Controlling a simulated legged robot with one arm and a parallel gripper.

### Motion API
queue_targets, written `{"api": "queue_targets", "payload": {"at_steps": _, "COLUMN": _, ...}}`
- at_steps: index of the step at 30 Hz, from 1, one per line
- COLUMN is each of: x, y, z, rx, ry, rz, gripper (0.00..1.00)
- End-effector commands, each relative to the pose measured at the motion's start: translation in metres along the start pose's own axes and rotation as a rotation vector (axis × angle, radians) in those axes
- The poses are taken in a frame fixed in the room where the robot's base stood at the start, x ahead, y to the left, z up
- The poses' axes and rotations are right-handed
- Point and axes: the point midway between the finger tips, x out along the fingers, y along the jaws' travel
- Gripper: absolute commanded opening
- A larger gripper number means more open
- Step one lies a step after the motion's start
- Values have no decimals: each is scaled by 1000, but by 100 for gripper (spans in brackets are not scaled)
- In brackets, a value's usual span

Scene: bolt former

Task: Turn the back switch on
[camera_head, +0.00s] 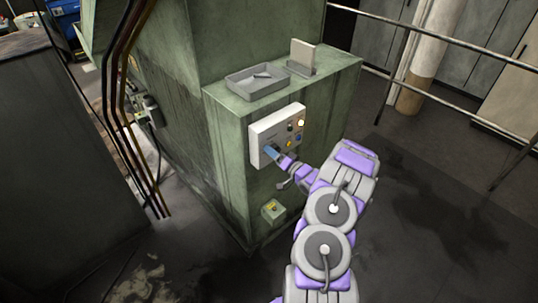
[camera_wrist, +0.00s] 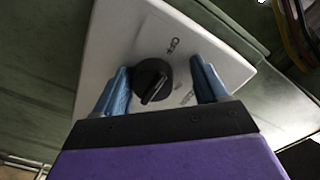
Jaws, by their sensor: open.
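A black rotary switch (camera_wrist: 152,80) sits on a pale panel (camera_wrist: 115,35) in the wrist view, with small printed labels around it. One label above it looks like "ON" or "OFF", but I cannot read it surely. My gripper (camera_wrist: 163,84) is open, with one blue finger on each side of the knob. Small gaps show between the fingers and the knob. In the head view my gripper (camera_head: 271,152) is at the lower left of the white control box (camera_head: 262,137), and it hides the switch there. Buttons (camera_head: 294,127) show on the box's right part.
The box is on a green machine cabinet (camera_head: 225,150). A grey tray (camera_head: 256,84) lies on top. A small yellow-buttoned box (camera_head: 273,210) is lower down. Railings (camera_head: 450,45) stand at the right, and pipes (camera_head: 112,100) at the left. The floor at the right is clear.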

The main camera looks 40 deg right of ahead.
Motion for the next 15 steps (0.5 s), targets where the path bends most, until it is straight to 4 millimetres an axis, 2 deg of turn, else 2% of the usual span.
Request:
{"api": "queue_targets", "payload": {"at_steps": 1, "x": -1, "y": 6, "z": 1, "rx": -49, "ry": 4, "rz": 0, "gripper": 72}}
{"api": "queue_targets", "payload": {"at_steps": 6, "x": -1, "y": 8, "z": 0, "rx": -212, "ry": 5, "rz": -2, "gripper": 72}}
{"api": "queue_targets", "payload": {"at_steps": 15, "x": -1, "y": 0, "z": 2, "rx": -501, "ry": 1, "rz": 2, "gripper": 72}}
